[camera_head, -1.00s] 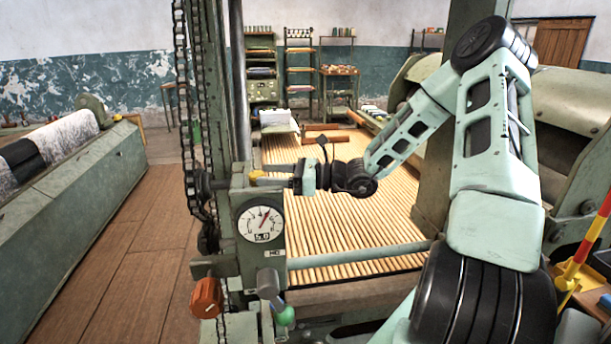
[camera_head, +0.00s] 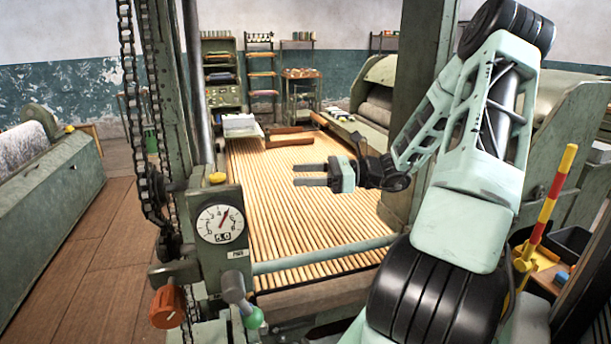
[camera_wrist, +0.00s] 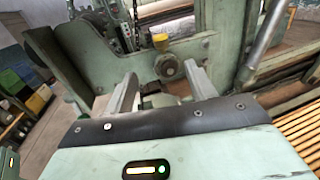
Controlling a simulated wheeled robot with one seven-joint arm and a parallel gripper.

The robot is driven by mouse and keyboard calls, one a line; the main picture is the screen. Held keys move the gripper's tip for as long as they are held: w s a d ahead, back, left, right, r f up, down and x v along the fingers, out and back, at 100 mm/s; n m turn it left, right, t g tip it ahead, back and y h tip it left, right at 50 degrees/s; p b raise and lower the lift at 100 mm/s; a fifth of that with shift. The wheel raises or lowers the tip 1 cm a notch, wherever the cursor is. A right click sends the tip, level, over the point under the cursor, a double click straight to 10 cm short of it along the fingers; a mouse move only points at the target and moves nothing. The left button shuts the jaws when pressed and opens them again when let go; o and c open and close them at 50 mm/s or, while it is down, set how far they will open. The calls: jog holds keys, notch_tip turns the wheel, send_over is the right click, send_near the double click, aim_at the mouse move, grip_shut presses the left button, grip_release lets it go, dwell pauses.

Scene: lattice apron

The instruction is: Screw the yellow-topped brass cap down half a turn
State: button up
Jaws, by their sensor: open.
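The yellow-topped brass cap (camera_head: 217,178) sits at the top of the green gauge housing (camera_head: 205,207), above the white dial. My gripper (camera_head: 295,175) is to the right of the cap, apart from it, with its fingers pointing left. It is open, with nothing between the fingers. In the wrist view the cap (camera_wrist: 166,62) shows ahead, beyond the gap between the two fingertips. The cap's thread is not visible.
The dial (camera_head: 221,223) faces the head camera. An orange knob (camera_head: 166,307) and a green ball-ended lever (camera_head: 252,316) are below it. A chain (camera_head: 138,130) hangs to the left. A slatted bed (camera_head: 300,215) lies under my gripper. A red-yellow post (camera_head: 548,205) stands at right.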

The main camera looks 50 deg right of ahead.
jog(key=n+g+y+p, duration=0.4)
jog(key=g+p, duration=0.2)
jog(key=p, duration=0.3)
send_near(218, 181)
jog(key=w+a+f+p, duration=0.1)
jog(key=w+a+p, duration=0.3)
jog(key=a+p, duration=0.1)
jog(key=shift+w+a+f+p, duration=0.3)
jog(key=shift+a+p, duration=0.05)
jog(key=shift+p, duration=0.55)
jog(key=c, duration=1)
